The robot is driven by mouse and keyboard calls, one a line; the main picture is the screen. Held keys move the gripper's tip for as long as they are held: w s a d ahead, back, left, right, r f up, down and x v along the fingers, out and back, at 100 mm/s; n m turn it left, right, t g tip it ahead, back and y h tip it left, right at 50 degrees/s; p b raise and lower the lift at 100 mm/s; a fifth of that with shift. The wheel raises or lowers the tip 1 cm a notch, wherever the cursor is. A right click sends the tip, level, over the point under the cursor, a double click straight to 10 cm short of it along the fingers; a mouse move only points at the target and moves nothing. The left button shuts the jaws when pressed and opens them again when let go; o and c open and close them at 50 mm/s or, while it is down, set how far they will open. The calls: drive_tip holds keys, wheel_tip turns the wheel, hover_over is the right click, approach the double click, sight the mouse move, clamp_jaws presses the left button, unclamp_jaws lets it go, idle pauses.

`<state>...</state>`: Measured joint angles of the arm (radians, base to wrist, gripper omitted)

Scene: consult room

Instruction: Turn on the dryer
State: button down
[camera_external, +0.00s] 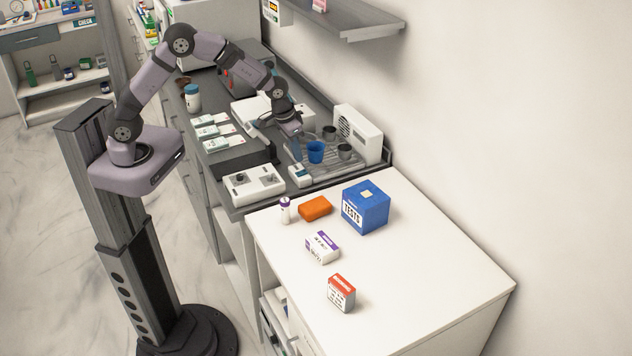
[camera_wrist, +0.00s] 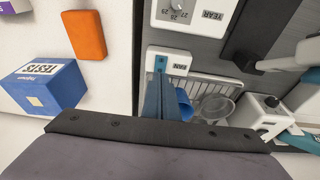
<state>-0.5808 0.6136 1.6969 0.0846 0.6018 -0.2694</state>
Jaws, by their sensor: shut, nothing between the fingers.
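The dryer is a white vented fan unit (camera_external: 357,133) at the right end of a wire rack (camera_external: 318,161) on the dark counter. A small white box (camera_external: 300,176) sits at the rack's near end. In the wrist view this box (camera_wrist: 181,58) is labelled FAN and has a small blue part (camera_wrist: 160,64) on top, likely its switch. My gripper (camera_external: 296,156) is shut and empty, pointing down over the rack, behind the box in the external view. In the wrist view its blue fingers (camera_wrist: 158,82) reach up to the box's edge; I cannot tell if they touch.
A blue cup (camera_external: 315,152) and dark cups (camera_external: 344,151) stand on the rack close to my gripper. A white dial box (camera_external: 254,184) is to the left. An orange block (camera_external: 315,208) and a blue TESTS box (camera_external: 366,206) stand on the white counter.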

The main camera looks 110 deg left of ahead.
drive_tip(key=s+d+r+b, duration=0.3)
drive_tip(key=r, duration=0.5)
idle(0.5)
drive_tip(key=s+d+f+m, duration=0.1)
drive_tip(key=s+d+f, duration=0.2)
drive_tip(key=s+d+f+m+g+h, duration=0.1)
drive_tip(key=s+d+f, duration=0.2)
drive_tip(key=s+d, duration=0.1)
drive_tip(key=s+d+f+m+g, duration=0.1)
drive_tip(key=s+d+f, duration=0.2)
drive_tip(key=s, duration=0.1)
drive_tip(key=shift+s+d+h, duration=0.1)
drive_tip(key=shift+d+h, duration=0.25)
drive_tip(key=shift+h, duration=0.05)
drive_tip(key=s+d+m, duration=0.2)
drive_tip(key=d+m, duration=0.1)
drive_tip(key=d, duration=0.4)
drive_tip(key=s+d+r+m, duration=0.1)
drive_tip(key=s+d+m, duration=0.2)
drive_tip(key=d, duration=0.5)
drive_tip(key=shift+s+r, duration=0.15)
idle(1.2)
